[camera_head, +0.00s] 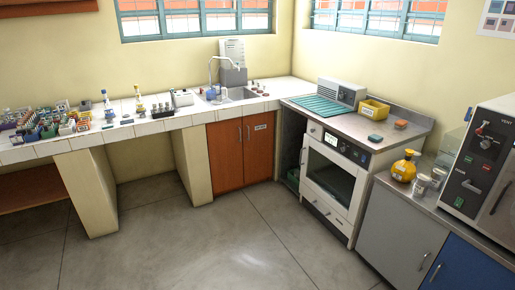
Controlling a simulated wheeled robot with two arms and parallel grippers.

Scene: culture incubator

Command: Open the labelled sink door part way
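The sink cabinet below the counter has two orange-brown doors side by side. The right door (259,148) carries a small pale label (260,127) near its top, too small to read. The left door (225,156) has no label that I can see. Each door has a thin vertical metal handle near the middle seam. Both doors look shut. The sink (238,95) with its tap is set in the white tiled counter above them. Neither of my grippers is in view.
The grey floor (200,235) before the doors is clear. A white oven-like incubator (331,172) stands right of the doors, past a dark gap. A beige support pillar (193,165) stands left. A grey cabinet (396,228) is at the front right.

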